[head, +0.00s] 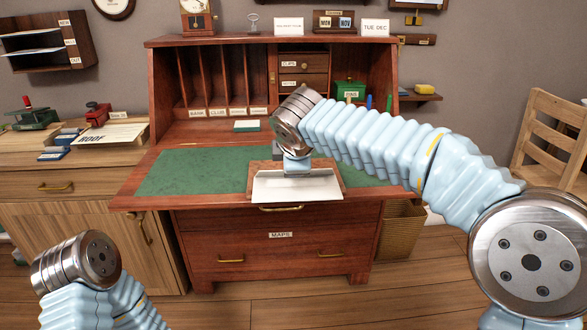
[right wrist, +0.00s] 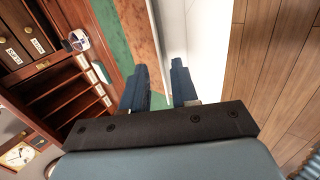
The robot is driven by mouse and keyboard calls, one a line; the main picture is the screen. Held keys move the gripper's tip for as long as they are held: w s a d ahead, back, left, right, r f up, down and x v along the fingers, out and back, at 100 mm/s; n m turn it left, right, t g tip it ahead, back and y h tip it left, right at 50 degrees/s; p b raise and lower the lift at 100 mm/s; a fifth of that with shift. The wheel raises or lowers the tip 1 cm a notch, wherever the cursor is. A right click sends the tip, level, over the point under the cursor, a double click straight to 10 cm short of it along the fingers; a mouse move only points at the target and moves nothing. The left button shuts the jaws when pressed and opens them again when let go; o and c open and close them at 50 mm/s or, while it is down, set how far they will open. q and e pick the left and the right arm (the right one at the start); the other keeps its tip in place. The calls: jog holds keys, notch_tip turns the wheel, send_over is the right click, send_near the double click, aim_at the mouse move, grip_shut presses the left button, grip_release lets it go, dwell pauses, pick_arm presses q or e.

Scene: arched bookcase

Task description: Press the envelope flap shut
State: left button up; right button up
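The white envelope (head: 297,190) lies on a brown board (head: 257,176) at the front of the desk and reaches its front edge. It also shows in the right wrist view (right wrist: 208,45), with a line along its length. I cannot tell clearly how the flap stands. My right gripper (head: 297,168) is over the envelope's far edge and points down, partly hidden by its wrist. In the right wrist view its two dark blue fingers (right wrist: 158,86) are apart, with nothing seen held between them. Contact with the envelope is unclear. My left arm is low at left, its gripper out of view.
A green desk mat (head: 192,172) surrounds the board. A green box (head: 350,91) sits at right. A side cabinet (head: 75,187) stands left, a wicker basket (head: 401,230) below right. The mat's left part is clear.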

jog(key=shift+x, duration=1.55)
jog(key=shift+c, duration=0.4)
grip_shut()
